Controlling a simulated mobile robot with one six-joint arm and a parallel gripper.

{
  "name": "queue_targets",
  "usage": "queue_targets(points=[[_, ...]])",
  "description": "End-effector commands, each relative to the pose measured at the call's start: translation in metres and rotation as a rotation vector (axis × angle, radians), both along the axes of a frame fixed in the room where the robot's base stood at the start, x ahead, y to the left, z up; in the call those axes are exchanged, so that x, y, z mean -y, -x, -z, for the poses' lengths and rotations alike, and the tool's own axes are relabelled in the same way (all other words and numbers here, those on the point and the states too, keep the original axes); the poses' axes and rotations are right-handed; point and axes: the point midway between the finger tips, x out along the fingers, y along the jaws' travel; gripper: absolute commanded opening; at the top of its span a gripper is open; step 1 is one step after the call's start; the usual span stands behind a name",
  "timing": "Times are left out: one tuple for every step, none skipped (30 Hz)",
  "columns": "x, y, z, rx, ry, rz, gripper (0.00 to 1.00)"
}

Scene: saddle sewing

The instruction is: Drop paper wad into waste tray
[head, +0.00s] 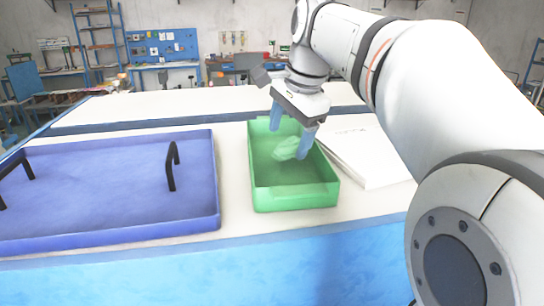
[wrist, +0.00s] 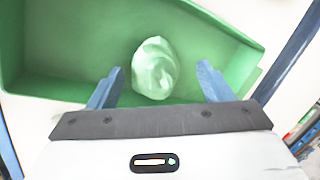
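The paper wad (head: 287,149) is a pale green crumpled lump. In the head view it shows inside the outline of the green waste tray (head: 296,197), beside my right-hand finger. My gripper (head: 290,143) is over the tray, pointing down, with its blue fingers spread. In the wrist view the wad (wrist: 154,68) lies between the spread fingers of my gripper (wrist: 160,67), with a gap on each side, against the green tray (wrist: 50,62). I cannot tell whether the wad rests on the tray floor or is just above it.
A large blue tray (head: 110,232) with black handles stands to the left on the white table. A white flat box or pad (head: 368,160) lies right of the green tray. The bench surface (head: 190,105) behind is mostly clear. Shelves and workbenches stand far back.

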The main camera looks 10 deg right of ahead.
Motion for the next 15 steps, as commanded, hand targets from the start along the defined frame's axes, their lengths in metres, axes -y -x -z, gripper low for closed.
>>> queue_targets(points=[[0.000,0.000,0.000,0.000,0.000,0.000,0.78],[0.000,0.000,0.000,0.000,0.000,0.000,0.80],[0.000,0.000,0.000,0.000,0.000,0.000,0.80],[0.000,0.000,0.000,0.000,0.000,-0.001,0.80],[0.000,0.000,0.000,0.000,0.000,-0.001,0.80],[0.000,0.000,0.000,0.000,0.000,-0.001,0.80],[0.000,0.000,0.000,0.000,0.000,-0.001,0.80],[0.000,0.000,0.000,0.000,0.000,-0.001,0.80],[0.000,0.000,-0.001,0.000,0.000,-0.001,0.80],[0.000,0.001,-0.003,0.000,0.000,-0.001,0.80],[0.000,0.001,-0.005,0.001,0.000,0.000,0.80],[0.001,0.002,-0.009,0.002,0.000,0.000,0.80],[0.002,0.003,-0.013,0.003,0.000,0.000,0.80],[0.002,0.004,-0.018,0.002,0.000,0.000,0.80],[0.003,0.006,-0.024,0.004,0.000,0.001,0.80]])
